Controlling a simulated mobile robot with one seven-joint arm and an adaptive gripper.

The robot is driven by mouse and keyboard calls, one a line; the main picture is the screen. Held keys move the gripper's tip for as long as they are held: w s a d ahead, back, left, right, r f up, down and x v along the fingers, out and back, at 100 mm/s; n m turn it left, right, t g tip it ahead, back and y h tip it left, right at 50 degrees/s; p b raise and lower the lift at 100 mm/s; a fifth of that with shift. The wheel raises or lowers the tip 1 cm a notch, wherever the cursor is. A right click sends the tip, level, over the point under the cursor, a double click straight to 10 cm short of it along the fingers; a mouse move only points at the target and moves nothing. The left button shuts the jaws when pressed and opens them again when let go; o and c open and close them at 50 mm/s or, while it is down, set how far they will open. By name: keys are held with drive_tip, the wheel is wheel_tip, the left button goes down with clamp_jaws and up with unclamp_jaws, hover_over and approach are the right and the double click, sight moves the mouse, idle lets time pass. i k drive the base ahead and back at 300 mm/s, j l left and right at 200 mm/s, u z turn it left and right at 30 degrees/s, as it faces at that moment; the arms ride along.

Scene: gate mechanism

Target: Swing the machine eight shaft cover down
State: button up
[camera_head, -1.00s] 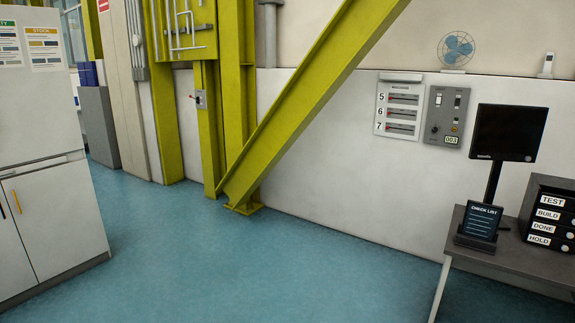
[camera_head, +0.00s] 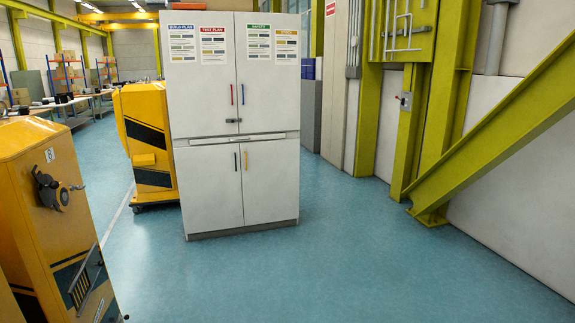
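Machine eight is a yellow cabinet (camera_head: 35,190) at the left edge of the head view, with a small white plate marked 8 (camera_head: 49,155). A dark shaft cover mechanism (camera_head: 57,188) sits on the upper part of its face, with a rounded, lighter-coloured part at its right. The picture is too small to tell whether the cover is up or down. The machine's left side is cut off by the frame edge. My gripper is not in view.
A white cabinet (camera_head: 232,120) stands ahead, with another yellow machine (camera_head: 146,140) beside it on the left. A slanted yellow-green beam (camera_head: 500,130) blocks part of the right. The blue floor (camera_head: 300,275) between is clear.

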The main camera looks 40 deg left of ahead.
sight(47, 188)
drive_tip(key=u, duration=2.6)
drive_tip(key=i+u, duration=0.15)
